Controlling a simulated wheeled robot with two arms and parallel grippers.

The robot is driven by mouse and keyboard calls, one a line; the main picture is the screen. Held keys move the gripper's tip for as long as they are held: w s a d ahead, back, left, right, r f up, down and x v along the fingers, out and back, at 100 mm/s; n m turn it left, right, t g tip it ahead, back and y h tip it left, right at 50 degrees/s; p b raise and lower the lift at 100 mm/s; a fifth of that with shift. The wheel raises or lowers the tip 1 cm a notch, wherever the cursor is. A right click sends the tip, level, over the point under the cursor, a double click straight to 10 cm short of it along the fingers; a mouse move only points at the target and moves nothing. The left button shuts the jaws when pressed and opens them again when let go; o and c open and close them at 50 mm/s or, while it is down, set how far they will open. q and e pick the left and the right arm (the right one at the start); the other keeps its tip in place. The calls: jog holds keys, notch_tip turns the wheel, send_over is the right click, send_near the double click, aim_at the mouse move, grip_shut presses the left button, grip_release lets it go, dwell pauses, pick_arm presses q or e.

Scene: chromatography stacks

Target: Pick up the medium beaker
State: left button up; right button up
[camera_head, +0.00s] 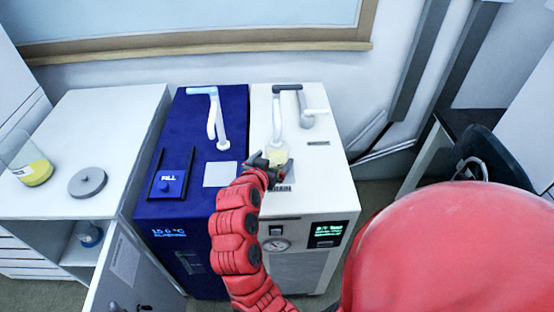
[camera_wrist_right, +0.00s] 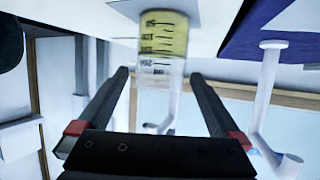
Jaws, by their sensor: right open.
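A beaker with yellow liquid and printed graduations stands on the white unit's top, at the gripper in the head view (camera_head: 277,155). It also shows between the fingers in the right wrist view (camera_wrist_right: 163,42), where the picture looks upside down. My right gripper (camera_head: 266,166) is open, with one finger on each side of the beaker's near part. I cannot tell whether the fingers touch it. In the head view the gripper hides part of the beaker. My left gripper is not in view.
The white unit (camera_head: 330,165) has spout pipes (camera_head: 302,104) behind the beaker. A blue unit (camera_head: 180,130) with its own pipes (camera_head: 218,120) stands to its left. A larger glass vessel with yellow liquid (camera_head: 35,172) and a grey lid (camera_head: 88,182) are on the left counter.

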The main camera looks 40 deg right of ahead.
aim_at(281, 148)
jog(key=p+x, duration=0.1)
jog(key=x, duration=0.3)
jog(key=shift+w+d+r, duration=0.1)
jog(key=shift+w, duration=0.1)
jog(key=shift+c, duration=0.2)
jog(key=c, duration=1.5)
jog(key=shift+c, duration=0.2)
jog(key=shift+r, duration=0.25)
